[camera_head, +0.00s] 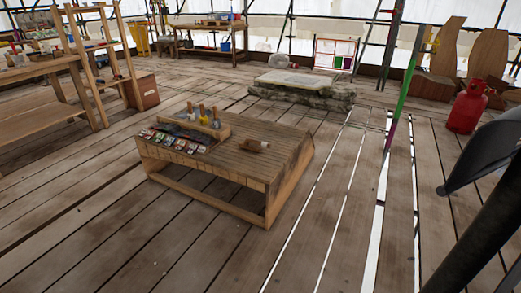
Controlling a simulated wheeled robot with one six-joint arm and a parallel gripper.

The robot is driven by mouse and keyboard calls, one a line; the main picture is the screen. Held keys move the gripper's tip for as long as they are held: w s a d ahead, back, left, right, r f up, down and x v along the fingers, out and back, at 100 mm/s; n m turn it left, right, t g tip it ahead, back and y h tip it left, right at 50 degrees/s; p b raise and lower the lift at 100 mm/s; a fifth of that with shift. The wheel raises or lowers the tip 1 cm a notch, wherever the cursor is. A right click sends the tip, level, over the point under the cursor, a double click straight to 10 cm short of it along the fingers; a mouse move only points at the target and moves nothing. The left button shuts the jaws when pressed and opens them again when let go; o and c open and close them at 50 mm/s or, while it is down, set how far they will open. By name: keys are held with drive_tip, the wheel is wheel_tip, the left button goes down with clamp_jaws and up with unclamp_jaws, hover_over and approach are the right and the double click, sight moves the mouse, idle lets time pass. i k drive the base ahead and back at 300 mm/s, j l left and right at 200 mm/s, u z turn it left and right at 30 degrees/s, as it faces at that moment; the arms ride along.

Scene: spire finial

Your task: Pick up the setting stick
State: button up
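I cannot tell for sure which thing is the setting stick. My gripper's fingers are not in view. Dark parts at the right edge look like my own arm, well apart from the bench.
Small coloured tiles (172,140) lie along the bench's left edge. A stone slab (300,82) is behind it. A green and purple pole (405,85) and a red gas bottle (468,107) stand right. Plank floor (110,235) is clear in front; pale gaps run right of the bench.

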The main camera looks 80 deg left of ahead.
sight(246, 145)
drive_tip(key=u, duration=2.6)
drive_tip(key=i+j, duration=0.2)
drive_tip(key=i, duration=0.6)
drive_tip(key=i+j+u, duration=0.15)
drive_tip(key=i, duration=0.7)
drive_tip(key=i+j, duration=0.2)
drive_tip(key=i, duration=0.65)
